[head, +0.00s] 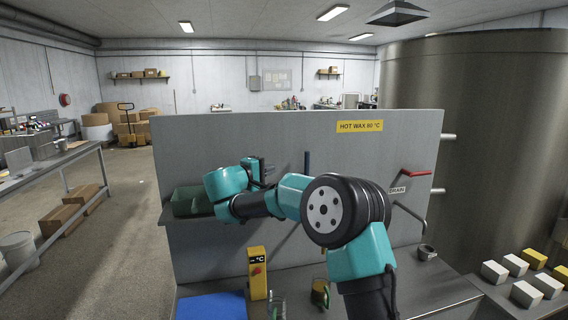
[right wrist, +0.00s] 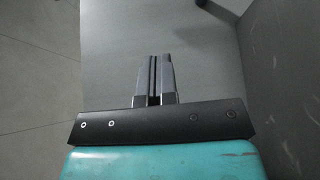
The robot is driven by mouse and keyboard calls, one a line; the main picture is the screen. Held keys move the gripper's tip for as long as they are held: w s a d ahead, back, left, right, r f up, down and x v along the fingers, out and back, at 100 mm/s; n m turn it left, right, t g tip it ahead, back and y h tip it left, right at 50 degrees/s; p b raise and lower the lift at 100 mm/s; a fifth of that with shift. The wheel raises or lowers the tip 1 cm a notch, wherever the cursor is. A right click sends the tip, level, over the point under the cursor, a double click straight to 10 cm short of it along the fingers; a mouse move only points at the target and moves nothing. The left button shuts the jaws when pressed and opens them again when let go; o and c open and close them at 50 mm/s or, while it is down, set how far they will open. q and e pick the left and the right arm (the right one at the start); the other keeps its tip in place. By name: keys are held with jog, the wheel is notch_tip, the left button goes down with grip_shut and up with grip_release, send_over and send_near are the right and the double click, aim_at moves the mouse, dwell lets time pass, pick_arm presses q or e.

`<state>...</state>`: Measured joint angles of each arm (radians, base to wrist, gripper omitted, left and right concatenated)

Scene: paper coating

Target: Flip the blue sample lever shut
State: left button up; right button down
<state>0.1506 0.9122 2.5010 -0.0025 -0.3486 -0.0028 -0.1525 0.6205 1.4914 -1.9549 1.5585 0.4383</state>
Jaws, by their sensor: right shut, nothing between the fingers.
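A dark blue lever (head: 307,162) stands upright against the grey panel, behind my right arm; its lower part is hidden by the arm. My right arm reaches across the panel to the left. My right gripper (head: 264,168) is left of the blue lever and apart from it, partly hidden by its own wrist. In the right wrist view its fingers (right wrist: 156,62) are together and empty over a plain grey surface. A dark rounded part (right wrist: 215,6) shows at the top edge there; I cannot tell what it is. My left gripper is not seen.
A red-handled drain lever (head: 415,173) is on the panel's right. Below stand a yellow temperature unit (head: 257,272), small jars and a blue sheet (head: 211,307). White and yellow blocks (head: 525,293) lie at right.

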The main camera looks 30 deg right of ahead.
jog(key=shift+w+a, duration=0.2)
jog(key=shift+a, duration=0.45)
jog(key=x, duration=0.9)
jog(key=shift+d, duration=0.15)
jog(key=d, duration=0.3)
jog(key=shift+s+d, duration=0.1)
jog(key=shift+s, duration=0.3)
jog(key=shift+s+d, duration=0.25)
jog(key=shift+d, duration=0.35)
jog(key=shift+d, duration=0.1)
